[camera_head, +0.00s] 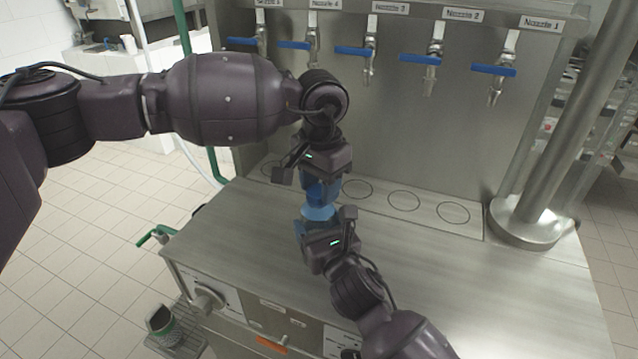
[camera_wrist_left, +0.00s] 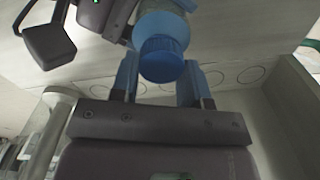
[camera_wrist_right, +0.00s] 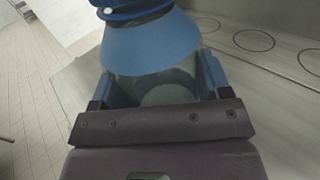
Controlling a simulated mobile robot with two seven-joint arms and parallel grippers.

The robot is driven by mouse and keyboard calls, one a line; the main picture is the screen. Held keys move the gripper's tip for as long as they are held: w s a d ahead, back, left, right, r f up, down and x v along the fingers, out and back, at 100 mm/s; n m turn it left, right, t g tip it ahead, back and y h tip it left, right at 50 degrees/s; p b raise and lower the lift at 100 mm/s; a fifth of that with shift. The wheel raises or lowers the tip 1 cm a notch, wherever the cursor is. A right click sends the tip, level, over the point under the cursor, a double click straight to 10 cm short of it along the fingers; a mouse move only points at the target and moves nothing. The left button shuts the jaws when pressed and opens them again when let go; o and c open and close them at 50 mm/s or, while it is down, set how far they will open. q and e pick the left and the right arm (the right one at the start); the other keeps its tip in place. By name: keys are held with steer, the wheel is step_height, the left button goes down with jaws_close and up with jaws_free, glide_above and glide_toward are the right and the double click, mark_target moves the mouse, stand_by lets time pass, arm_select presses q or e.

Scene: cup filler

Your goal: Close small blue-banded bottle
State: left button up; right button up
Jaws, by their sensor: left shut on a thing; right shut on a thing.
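The small blue-banded bottle (camera_head: 318,213) is held above the steel counter, with its clear body and broad blue band showing in the right wrist view (camera_wrist_right: 150,45). My right gripper (camera_head: 320,228) is shut around its body from below. My left gripper (camera_head: 321,180) is directly above, shut on the blue cap (camera_wrist_left: 161,60), which lies between its blue fingertips in the left wrist view. The cap is at the top of the bottle, in line with it. I cannot tell whether it is fully seated; the fingers hide much of the neck.
The steel counter (camera_head: 420,270) is largely clear. Several nozzles with blue handles, such as Nozzle 1 (camera_head: 494,71), hang on the panel behind, above marked circles (camera_head: 453,212). A thick steel post (camera_head: 560,140) stands at the right. A green handle (camera_head: 155,236) juts out at the left.

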arm_select(q)
steer(key=o, duration=1)
steer(key=shift+r, duration=0.1)
step_height(320, 180, up, 12)
steer(key=shift+f, duration=0.1)
arm_select(e)
steer(key=o, duration=1.8)
arm_select(q)
steer(key=shift+f, duration=0.2)
arm_select(e)
steer(key=v, duration=1)
steer(key=shift+s+d, duration=0.1)
steer(key=shift+s, duration=0.3)
